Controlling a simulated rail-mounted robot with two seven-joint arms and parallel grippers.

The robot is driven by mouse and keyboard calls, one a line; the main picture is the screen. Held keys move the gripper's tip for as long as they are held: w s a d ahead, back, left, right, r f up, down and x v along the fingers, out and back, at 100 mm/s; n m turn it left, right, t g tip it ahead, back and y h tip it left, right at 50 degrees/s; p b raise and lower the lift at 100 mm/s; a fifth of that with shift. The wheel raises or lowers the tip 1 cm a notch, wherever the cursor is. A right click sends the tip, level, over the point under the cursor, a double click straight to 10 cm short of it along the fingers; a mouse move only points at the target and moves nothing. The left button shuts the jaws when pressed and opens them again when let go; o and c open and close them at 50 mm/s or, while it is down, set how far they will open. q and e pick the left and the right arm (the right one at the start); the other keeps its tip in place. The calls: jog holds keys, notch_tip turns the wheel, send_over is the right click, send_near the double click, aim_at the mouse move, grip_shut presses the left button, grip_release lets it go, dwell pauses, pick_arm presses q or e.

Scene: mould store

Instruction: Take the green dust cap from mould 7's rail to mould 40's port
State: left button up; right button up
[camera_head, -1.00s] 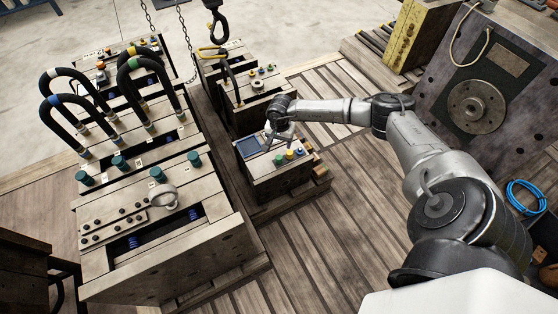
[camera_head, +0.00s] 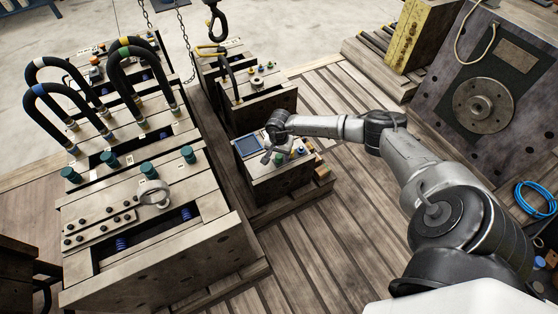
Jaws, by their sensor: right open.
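A small green cap (camera_head: 279,159) stands on the top of a small mould block (camera_head: 284,181) in the middle, with a blue cap (camera_head: 301,151) to its right. My right gripper (camera_head: 270,157) is open, just left of the green cap and low over the block; I cannot tell whether it touches the cap. A yellow cap between the green and blue ones is mostly hidden by my wrist. The mould numbers are too small to read, so I cannot tell mould 7 or mould 40. My left gripper is out of view.
A large mould (camera_head: 160,258) at left carries teal caps (camera_head: 149,169), a lifting ring (camera_head: 154,196) and tall black hoses (camera_head: 130,57). A hook and chains (camera_head: 187,40) hang behind. A plate mould (camera_head: 485,105) leans at right beside a blue hose coil (camera_head: 535,197). Bare planks lie between.

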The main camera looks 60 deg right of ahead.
jog(key=shift+f, duration=0.65)
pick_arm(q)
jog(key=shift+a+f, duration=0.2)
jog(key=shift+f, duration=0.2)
pick_arm(e)
jog(key=shift+r, duration=0.1)
jog(key=shift+c, duration=0.8)
jog(key=c, duration=0.8)
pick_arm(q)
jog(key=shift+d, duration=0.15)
pick_arm(e)
jog(key=shift+c, duration=0.2)
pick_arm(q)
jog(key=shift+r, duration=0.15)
pick_arm(e)
jog(key=shift+r, duration=0.1)
